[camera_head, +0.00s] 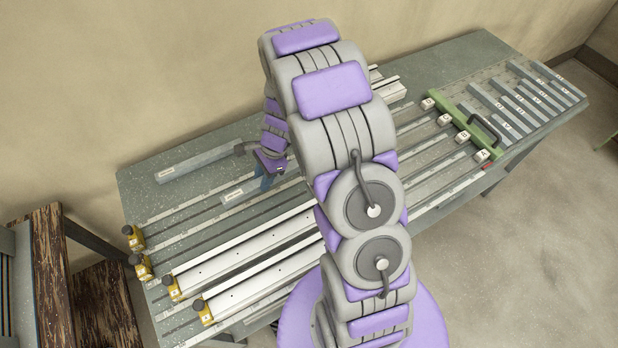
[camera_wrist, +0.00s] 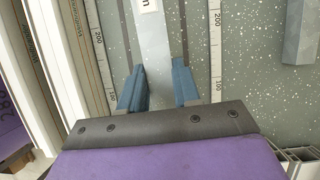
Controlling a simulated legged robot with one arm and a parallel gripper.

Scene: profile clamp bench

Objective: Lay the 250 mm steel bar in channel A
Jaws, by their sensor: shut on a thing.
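My gripper (camera_head: 268,180) is shut on a grey steel bar (camera_head: 240,191) with a white label, above the left half of the bench. In the wrist view, the blue fingers of my gripper (camera_wrist: 160,90) stand on both sides of the bar (camera_wrist: 153,45); its label is at the top edge. The bar appears over a dark groove between two printed scales; whether it touches is unclear. The label A (camera_head: 482,155) marks the nearest channel (camera_head: 440,180) at the right. My arm hides the middle of the channels.
A thicker grey bar (camera_head: 195,165) lies behind my gripper. White profiles (camera_head: 245,245) lie along the front channels, beside yellow end pieces (camera_head: 203,311). A green holder with a dark handle (camera_head: 485,127) and several labelled bars (camera_head: 520,95) occupy the right end.

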